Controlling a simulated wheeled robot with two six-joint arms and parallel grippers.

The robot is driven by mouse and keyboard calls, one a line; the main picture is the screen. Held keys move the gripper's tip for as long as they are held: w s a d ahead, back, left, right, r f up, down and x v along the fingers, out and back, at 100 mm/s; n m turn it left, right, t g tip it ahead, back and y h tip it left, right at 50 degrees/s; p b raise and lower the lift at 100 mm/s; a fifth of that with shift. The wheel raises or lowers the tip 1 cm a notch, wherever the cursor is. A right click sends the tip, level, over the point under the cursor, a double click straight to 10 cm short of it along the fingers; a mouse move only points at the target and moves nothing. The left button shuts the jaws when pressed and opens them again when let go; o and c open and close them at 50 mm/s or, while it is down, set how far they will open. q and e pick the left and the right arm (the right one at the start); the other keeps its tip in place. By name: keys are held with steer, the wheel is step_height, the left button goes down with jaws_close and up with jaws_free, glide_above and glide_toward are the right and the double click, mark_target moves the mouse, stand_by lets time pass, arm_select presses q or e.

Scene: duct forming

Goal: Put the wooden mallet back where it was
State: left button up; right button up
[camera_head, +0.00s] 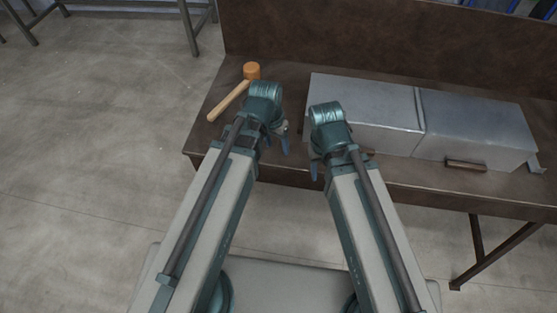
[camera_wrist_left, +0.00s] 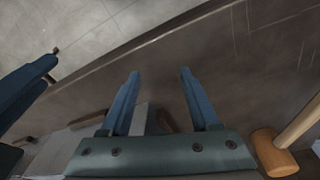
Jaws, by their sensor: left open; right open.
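The wooden mallet (camera_head: 229,100) lies at the left end of the brown workbench (camera_head: 290,75). Its orange-brown head points to the back and its pale handle slants to the front left. My left gripper (camera_head: 279,143) is right of the mallet and nearer the bench's front edge, apart from it. In the left wrist view its two blue fingers (camera_wrist_left: 160,74) are spread with nothing between them, and the mallet's head (camera_wrist_left: 272,152) shows at the lower right, outside the fingers. My right gripper (camera_head: 315,168) is at the front edge, partly hidden by its wrist, open with nothing seen in it.
Two grey sheet-metal duct pieces (camera_head: 365,108) (camera_head: 475,125) stand end to end on the middle and right of the bench. A small brown piece (camera_head: 466,165) is at their front. A raised brown back panel (camera_head: 390,40) closes the rear. The bench around the mallet is clear.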

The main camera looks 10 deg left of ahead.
arm_select(q)
steer(key=s+d+g+y, duration=0.1)
steer(key=s+d+y, duration=0.1)
steer(key=s, duration=0.5)
steer(key=shift+s+n+y, duration=0.3)
steer(key=shift+n, duration=0.1)
steer(key=shift+d, duration=0.1)
steer(key=shift+r+p, duration=0.25)
steer(key=shift+p, duration=0.05)
